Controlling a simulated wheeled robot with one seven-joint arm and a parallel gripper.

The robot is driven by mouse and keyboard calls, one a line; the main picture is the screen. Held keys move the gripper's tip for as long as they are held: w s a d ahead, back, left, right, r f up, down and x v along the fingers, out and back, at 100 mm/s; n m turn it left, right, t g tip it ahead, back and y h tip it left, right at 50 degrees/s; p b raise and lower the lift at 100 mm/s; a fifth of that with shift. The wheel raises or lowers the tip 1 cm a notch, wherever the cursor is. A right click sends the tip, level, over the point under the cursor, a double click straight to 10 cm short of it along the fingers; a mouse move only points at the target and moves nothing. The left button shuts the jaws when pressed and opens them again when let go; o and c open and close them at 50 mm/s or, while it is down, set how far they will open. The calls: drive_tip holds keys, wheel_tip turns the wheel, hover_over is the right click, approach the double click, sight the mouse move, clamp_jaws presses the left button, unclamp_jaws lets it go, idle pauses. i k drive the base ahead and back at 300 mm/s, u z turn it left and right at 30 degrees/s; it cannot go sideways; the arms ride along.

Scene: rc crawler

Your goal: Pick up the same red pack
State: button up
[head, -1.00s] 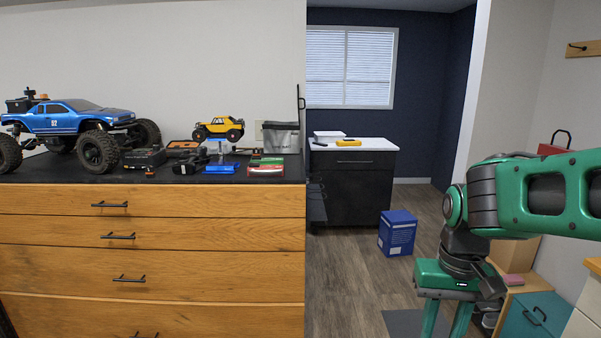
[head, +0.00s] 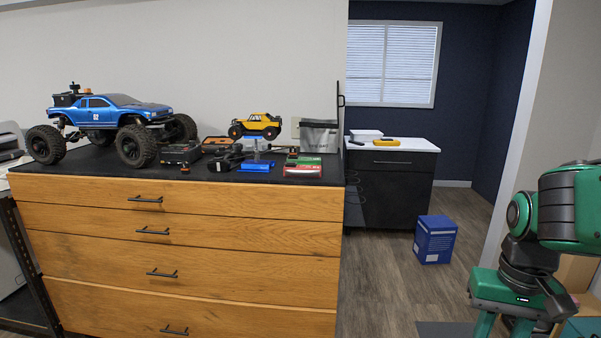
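A small red pack with a pale band (head: 302,171) lies flat near the front right edge of the black dresser top, in front of a green pack (head: 305,160). A blue pack (head: 257,165) lies to its left. My gripper (head: 503,328) is at the lower right, far from the dresser, pointing down. Its two green fingers stand apart with no object visible between them. The fingertips are cut off by the bottom of the picture.
A blue crawler truck (head: 112,112), a small yellow crawler (head: 255,126) and a grey bag (head: 319,136) share the dresser top (head: 85,168). A blue box (head: 435,240) stands on the floor. Open floor lies between dresser and arm.

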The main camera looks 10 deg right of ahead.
sight(290, 168)
drive_tip(key=i, duration=0.85)
